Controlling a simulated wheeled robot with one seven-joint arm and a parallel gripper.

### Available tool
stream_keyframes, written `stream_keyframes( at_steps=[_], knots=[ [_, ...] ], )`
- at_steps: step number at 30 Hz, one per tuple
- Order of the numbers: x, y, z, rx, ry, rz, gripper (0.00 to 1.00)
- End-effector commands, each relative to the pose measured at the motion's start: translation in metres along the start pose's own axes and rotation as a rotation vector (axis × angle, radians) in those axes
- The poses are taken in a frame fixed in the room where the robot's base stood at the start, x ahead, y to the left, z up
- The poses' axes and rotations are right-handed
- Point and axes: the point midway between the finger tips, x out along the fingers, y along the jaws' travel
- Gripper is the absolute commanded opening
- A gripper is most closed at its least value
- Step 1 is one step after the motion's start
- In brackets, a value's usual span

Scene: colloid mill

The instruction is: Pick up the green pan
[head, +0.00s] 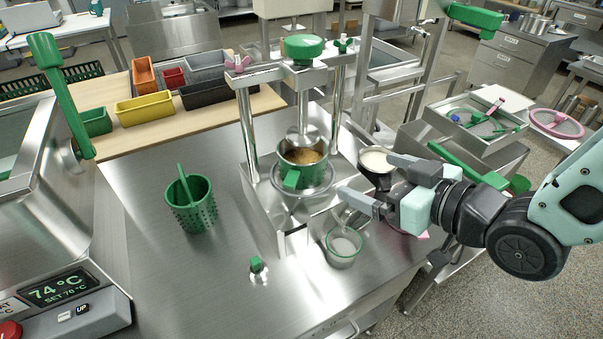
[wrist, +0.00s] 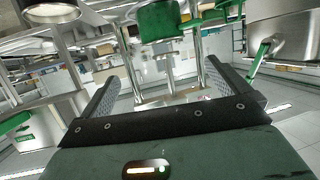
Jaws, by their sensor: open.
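A green pan-like vessel (head: 289,159) with brown contents and a green tab handle stands beneath the mill head. It is the greenest pan-shaped thing in view; a steel cup with a green rim (head: 343,247) and pale contents stands in front, to its right. My gripper (head: 371,179) reaches in from the right with its fingers apart and empty, pointing left towards the mill. The vessel is to the left of the fingertips, apart from them. In the wrist view both fingers (wrist: 163,88) are spread with nothing between them, and a green object (wrist: 163,20) shows at the top.
The mill's steel posts (head: 247,125) flank the vessel. A dark-rimmed pan with white contents (head: 378,160) is close behind my fingers. A perforated green basket (head: 191,210) stands on the steel table's left, with clear surface around it. Coloured bins (head: 145,107) stand behind.

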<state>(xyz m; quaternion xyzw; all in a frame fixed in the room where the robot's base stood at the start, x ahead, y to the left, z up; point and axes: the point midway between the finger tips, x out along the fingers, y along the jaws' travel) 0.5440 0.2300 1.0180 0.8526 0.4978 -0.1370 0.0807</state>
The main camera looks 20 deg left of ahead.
Motion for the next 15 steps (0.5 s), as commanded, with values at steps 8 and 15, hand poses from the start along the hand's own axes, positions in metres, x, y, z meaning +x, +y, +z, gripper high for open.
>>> stream_keyframes(
  at_steps=[8, 15],
  knots=[
    [0.041, -0.002, -0.004, 0.001, 0.021, -0.007, 1.00],
    [0.091, -0.002, -0.005, 0.001, 0.019, -0.006, 1.00]
  ],
)
